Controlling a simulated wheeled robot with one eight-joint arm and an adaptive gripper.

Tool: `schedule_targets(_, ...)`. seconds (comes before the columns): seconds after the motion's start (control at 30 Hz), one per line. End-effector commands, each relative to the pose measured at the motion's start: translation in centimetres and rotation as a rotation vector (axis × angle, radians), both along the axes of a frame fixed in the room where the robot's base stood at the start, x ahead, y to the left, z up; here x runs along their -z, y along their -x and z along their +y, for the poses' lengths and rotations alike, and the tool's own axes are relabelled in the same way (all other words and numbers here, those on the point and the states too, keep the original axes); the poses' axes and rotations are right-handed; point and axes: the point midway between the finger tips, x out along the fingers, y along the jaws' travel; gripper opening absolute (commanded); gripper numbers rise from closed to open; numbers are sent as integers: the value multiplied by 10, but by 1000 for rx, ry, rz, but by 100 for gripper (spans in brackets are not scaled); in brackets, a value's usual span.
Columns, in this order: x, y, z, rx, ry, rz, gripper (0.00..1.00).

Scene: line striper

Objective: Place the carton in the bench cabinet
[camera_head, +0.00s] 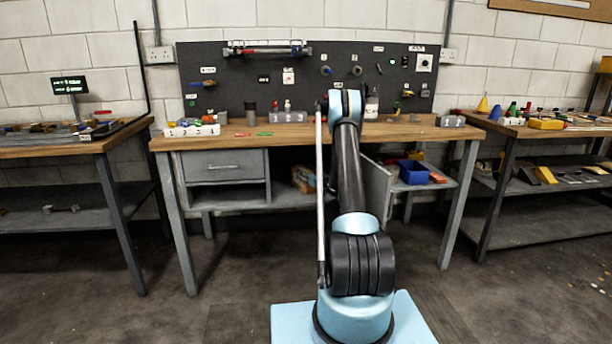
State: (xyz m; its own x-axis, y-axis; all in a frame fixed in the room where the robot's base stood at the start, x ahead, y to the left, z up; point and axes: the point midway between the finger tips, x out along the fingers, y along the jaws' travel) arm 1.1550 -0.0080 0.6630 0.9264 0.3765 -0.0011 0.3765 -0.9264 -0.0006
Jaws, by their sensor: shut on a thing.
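A small brown-orange box (304,178), which looks like the carton, shows in the dark opening of the middle bench. My arm partly hides its right side, and I cannot tell whether it rests on the shelf or is held. The bench cabinet (275,197) is the grey unit under the bench top, with a shut drawer at the left. A grey door (376,190) stands open to the right of the opening. My arm reaches up and forward towards the bench. My gripper is hidden behind the arm, so its fingers do not show.
The wooden bench top (230,138) bears a numbered white block (192,130), bottles and small parts. A blue bin (413,171) sits on the lower shelf right of the door. Benches stand at left (60,146) and right (530,131). The floor between the benches is clear.

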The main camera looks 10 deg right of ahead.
Motion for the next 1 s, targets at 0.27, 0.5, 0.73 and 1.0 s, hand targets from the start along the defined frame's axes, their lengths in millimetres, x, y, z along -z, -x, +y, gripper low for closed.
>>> schedule_targets(0.27,1,0,0,0,0,0,70)
schedule_targets(0.5,0,0,0,0,0,0,82)
schedule_targets(0.73,0,0,0,0,0,0,82)
schedule_targets(1.0,-1,7,2,-9,0,0,82)
